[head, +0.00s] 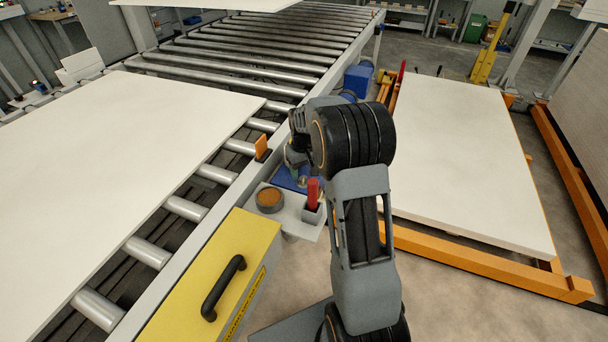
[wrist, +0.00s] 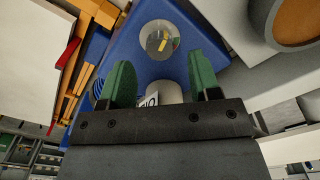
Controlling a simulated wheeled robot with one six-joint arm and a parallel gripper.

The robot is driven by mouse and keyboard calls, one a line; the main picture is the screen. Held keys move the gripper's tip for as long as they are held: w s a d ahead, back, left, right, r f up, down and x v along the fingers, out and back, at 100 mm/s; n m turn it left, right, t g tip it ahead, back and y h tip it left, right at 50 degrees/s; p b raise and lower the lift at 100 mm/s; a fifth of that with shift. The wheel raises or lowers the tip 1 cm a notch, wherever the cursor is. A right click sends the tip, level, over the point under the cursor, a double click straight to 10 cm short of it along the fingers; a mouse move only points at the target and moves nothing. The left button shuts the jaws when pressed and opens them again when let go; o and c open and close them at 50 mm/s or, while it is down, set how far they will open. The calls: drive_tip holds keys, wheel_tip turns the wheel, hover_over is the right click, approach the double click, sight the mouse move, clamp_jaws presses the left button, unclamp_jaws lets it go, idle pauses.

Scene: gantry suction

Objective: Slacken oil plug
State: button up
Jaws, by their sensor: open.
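My gripper (wrist: 162,72) has two green fingers, spread apart with nothing clamped between them. In the wrist view it is over a blue housing (wrist: 125,45). A pale grey cylinder (wrist: 168,92), which may be the oil plug, shows between the fingers, its lower part hidden by the gripper body. A shiny round disc (wrist: 158,38) lies just beyond the fingertips; I cannot tell whether it is a sight glass or a cap. In the head view my arm hides most of the gripper, and part of the blue housing (head: 283,180) shows beside the conveyor.
A round brown-filled dish (head: 270,199) and a red-handled item (head: 313,191) in a grey holder sit on a shelf close by. A yellow box (head: 215,280) with a black handle is in front. The roller conveyor (head: 215,174) carries a white board (head: 120,160). An orange-framed pallet stands right.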

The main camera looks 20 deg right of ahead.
sight(303, 178)
wheel_tip(303, 178, up, 10)
drive_tip(key=p, duration=0.1)
drive_tip(key=shift+r, duration=0.25)
idle(0.4)
